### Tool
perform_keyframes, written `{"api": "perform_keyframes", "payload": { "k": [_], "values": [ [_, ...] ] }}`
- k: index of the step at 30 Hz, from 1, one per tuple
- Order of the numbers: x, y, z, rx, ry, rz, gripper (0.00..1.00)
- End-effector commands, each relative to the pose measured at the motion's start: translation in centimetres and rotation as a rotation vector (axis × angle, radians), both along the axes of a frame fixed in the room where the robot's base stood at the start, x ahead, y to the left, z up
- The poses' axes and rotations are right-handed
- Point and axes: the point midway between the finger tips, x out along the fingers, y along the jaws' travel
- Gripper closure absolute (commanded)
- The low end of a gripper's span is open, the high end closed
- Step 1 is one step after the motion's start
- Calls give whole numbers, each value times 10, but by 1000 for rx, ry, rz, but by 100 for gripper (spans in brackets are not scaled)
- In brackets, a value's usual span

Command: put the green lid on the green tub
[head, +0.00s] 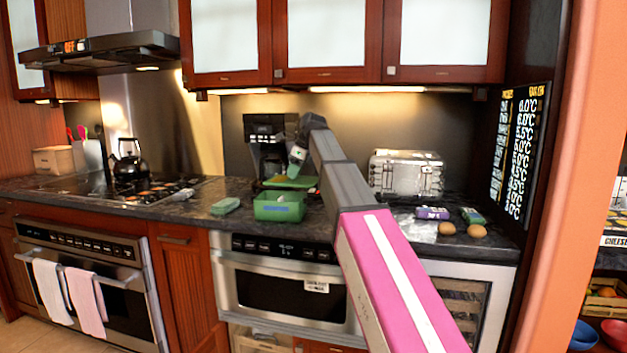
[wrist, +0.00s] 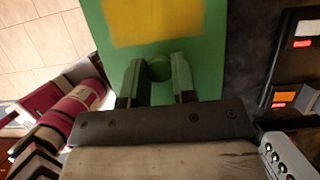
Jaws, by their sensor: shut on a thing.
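The green tub (head: 279,209) stands on the dark counter above the microwave drawer, near the counter's front edge. The green lid (head: 291,182) is just above and behind the tub's rim in the head view. My gripper (head: 295,168) points down at the lid. In the wrist view the lid (wrist: 190,28) is a flat green panel with a yellow patch, and my gripper's fingers (wrist: 158,72) are closed on its round green knob. The tub is not visible in the wrist view. I cannot tell whether the lid touches the tub's rim.
A small green block (head: 226,205) lies left of the tub. A coffee maker (head: 266,145) stands behind it. A toaster (head: 407,174), a purple package (head: 432,213) and two brown potato-like items are to the right. The stove (head: 120,190) is at left.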

Motion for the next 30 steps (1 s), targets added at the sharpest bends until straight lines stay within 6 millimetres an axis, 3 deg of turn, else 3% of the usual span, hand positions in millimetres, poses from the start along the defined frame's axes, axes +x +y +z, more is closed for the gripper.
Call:
{"api": "perform_keyframes", "payload": {
  "k": [3,8,17,30],
  "values": [
    [18,27,7,0,0,31,98],
    [25,44,9,0,0,52,98],
    [24,45,-1,0,0,54,98],
    [24,45,-37,0,0,54,98]
  ]
}}
